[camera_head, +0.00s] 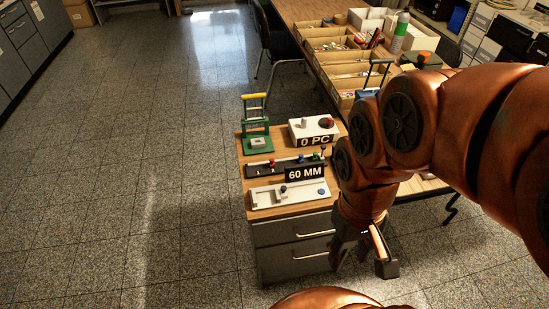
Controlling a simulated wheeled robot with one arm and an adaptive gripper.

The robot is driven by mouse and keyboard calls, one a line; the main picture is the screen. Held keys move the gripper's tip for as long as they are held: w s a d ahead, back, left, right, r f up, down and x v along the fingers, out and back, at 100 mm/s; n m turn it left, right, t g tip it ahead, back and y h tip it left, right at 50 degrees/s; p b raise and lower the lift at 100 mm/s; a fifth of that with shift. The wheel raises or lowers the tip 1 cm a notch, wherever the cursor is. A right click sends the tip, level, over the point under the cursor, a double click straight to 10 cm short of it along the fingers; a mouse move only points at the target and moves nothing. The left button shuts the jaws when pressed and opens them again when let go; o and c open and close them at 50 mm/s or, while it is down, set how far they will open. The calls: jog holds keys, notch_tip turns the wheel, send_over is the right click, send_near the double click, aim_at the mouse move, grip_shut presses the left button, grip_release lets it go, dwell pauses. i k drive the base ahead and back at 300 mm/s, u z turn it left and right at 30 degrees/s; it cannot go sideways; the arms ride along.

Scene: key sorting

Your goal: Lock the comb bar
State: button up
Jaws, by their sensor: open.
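Several small devices stand on a wooden-topped cabinet (262,211). A black bar (265,171) with small red, green and blue knobs lies across its middle. In front of it lies a pale plate (304,195) with a dark-knobbed slider (283,190) and a blue round spot. I cannot tell which of these is the comb bar or whether anything is locked. My gripper (362,264) hangs in front of the cabinet's right side, pointing down. It is open, with nothing visible between its fingers. My arm hides the cabinet top's right edge.
A green stand (257,136) with a yellow handle is at the back left of the cabinet top. A white box (314,128) reads "0 PC"; a black sign (305,174) reads "60 MM". A table with bins (345,83) stands behind. Floor at left is clear.

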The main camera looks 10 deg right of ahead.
aim_at(324, 146)
jog(key=u, duration=2.25)
jog(key=k, duration=0.8)
jog(key=z, duration=0.95)
jog(key=i, duration=0.5)
jog(key=z, duration=0.05)
